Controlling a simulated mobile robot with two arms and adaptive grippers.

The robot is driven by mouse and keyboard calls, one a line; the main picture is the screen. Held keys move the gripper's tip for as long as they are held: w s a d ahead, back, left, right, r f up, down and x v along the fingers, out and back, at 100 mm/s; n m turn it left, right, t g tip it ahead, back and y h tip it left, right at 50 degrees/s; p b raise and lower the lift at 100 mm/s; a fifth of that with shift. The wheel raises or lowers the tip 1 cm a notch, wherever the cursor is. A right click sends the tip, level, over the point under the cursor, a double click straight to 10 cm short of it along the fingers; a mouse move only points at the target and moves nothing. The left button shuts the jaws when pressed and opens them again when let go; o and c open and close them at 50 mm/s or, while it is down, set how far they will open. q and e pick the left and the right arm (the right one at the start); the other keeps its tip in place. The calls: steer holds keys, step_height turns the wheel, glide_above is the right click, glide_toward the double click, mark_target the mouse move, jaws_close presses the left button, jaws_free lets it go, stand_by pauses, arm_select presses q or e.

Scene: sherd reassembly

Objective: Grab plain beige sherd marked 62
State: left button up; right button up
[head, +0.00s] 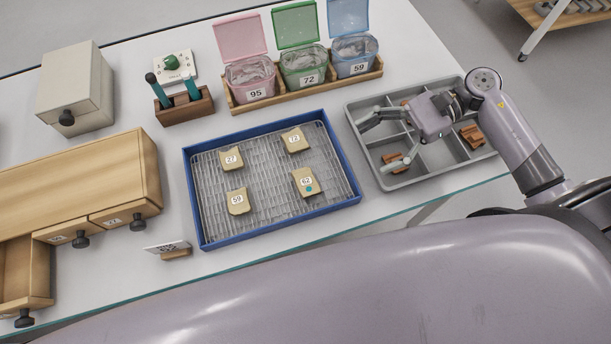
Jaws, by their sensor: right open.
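The plain beige sherd marked 62 (306,183) lies on the wire rack in the blue tray (275,233), toward its front right. It has a blue dot below its label. Beige sherds marked 27 (231,160), 72 (296,140) and 59 (238,202) lie apart from it on the same rack. My right gripper (373,128) is open and empty. It is over the left part of the grey compartment tray (398,184), right of and behind sherd 62, with its fingers pointing left. My left gripper is not in view.
Reddish-brown pieces (472,136) lie in the grey tray. Open pink, green and blue bins (303,75) stand in a wooden holder behind the blue tray. A wooden drawer cabinet (75,185) and a small card stand (175,253) are at left. A table strip before the blue tray is clear.

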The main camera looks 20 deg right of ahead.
steer(key=p, duration=0.2)
glide_toward(314, 178)
steer(key=x, duration=0.4)
steer(key=shift+s+a, duration=0.1)
steer(key=shift+a, duration=0.25)
steer(key=shift+a+f+p, duration=0.1)
steer(key=shift+a+p, duration=0.25)
steer(key=shift+a, duration=0.15)
steer(key=p+x, duration=0.1)
steer(key=x, duration=0.3)
steer(key=shift+f, duration=0.15)
steer(key=shift+a+f, duration=0.1)
steer(key=shift+f, duration=0.05)
steer(key=shift+c, duration=0.3)
